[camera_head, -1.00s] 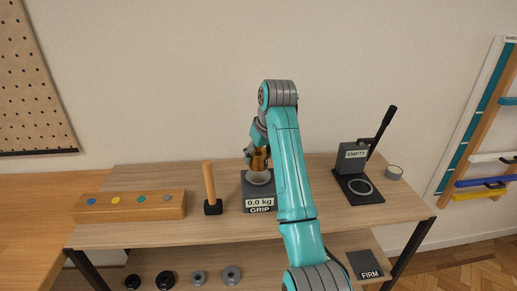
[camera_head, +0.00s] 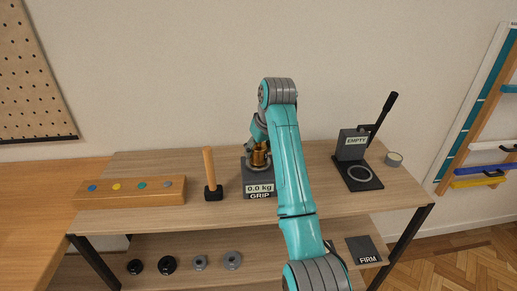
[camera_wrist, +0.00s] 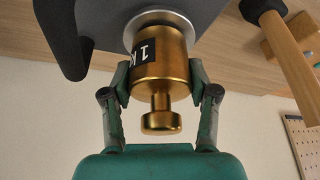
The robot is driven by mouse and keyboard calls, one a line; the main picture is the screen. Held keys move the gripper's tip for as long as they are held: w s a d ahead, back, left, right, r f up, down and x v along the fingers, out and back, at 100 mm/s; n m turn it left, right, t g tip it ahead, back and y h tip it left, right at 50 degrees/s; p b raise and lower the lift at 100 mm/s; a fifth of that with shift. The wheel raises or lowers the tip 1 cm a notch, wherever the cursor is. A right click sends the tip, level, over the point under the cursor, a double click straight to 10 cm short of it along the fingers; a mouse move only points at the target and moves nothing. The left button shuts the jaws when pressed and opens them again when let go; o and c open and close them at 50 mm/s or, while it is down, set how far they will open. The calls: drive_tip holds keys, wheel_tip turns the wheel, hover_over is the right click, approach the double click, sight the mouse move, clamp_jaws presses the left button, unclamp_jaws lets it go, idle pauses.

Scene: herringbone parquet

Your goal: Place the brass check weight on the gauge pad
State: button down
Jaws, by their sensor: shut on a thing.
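The brass check weight (camera_wrist: 165,65) has a knob and a black label with white marking. My gripper (camera_wrist: 160,82) is shut on it, one finger on each side of its body; it also shows in the head view (camera_head: 259,155). The dark gauge (camera_head: 259,190) stands on the bench with its display reading 0.0 kg above the word GRIP. Its round pale pad (camera_wrist: 148,18) shows at the weight's base in the wrist view. The weight is over the pad; I cannot tell whether they touch. My arm hides the gauge's right side.
A mallet (camera_head: 213,190) stands close left of the gauge, beside a wooden block (camera_head: 130,191) with coloured dots. Black and grey discs (camera_head: 200,262) lie on the lower shelf.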

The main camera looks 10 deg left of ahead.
drive_tip(key=shift+f, duration=0.1)
idle(0.3)
drive_tip(key=shift+c, duration=1.2)
unclamp_jaws()
drive_tip(key=shift+f, duration=0.1)
drive_tip(key=shift+o, duration=1.2)
drive_tip(key=shift+f, duration=0.1)
wheel_tip(320, 180, up, 10)
